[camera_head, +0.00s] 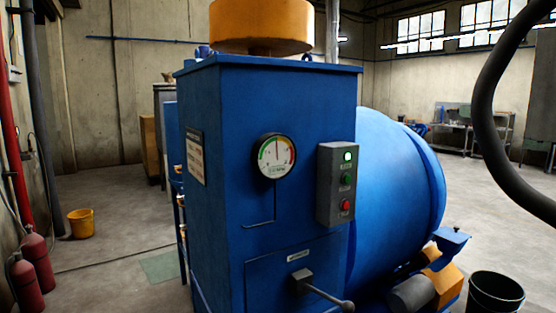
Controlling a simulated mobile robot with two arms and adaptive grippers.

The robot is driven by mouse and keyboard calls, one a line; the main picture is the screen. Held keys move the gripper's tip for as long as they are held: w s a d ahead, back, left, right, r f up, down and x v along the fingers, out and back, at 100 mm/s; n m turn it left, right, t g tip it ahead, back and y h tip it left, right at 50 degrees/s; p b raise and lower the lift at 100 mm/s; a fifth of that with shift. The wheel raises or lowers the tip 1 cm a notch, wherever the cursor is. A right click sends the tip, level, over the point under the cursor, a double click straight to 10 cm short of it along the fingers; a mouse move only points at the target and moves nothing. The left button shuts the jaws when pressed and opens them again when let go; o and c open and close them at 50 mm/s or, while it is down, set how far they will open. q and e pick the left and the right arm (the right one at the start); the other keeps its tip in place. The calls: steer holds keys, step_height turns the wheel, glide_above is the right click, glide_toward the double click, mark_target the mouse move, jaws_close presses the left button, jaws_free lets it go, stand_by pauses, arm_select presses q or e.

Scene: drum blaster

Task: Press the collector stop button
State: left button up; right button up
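A grey control box (327,186) is mounted on the right part of the front of a blue cabinet (225,110). At its top a green lamp (347,157) is lit. Below it is a dark green button (346,179). At the bottom is a red stop button (345,205), bright red in the middle. Small labels sit under each; I cannot read them. Nothing touches the box. Neither of my grippers is in view.
Left of the box is a round dial gauge (276,156). Below, a lever handle (320,291) sticks out from the cabinet. A blue drum (395,190) stands behind right, a black bucket (495,294) at lower right. A dark hose (486,110) hangs at the right.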

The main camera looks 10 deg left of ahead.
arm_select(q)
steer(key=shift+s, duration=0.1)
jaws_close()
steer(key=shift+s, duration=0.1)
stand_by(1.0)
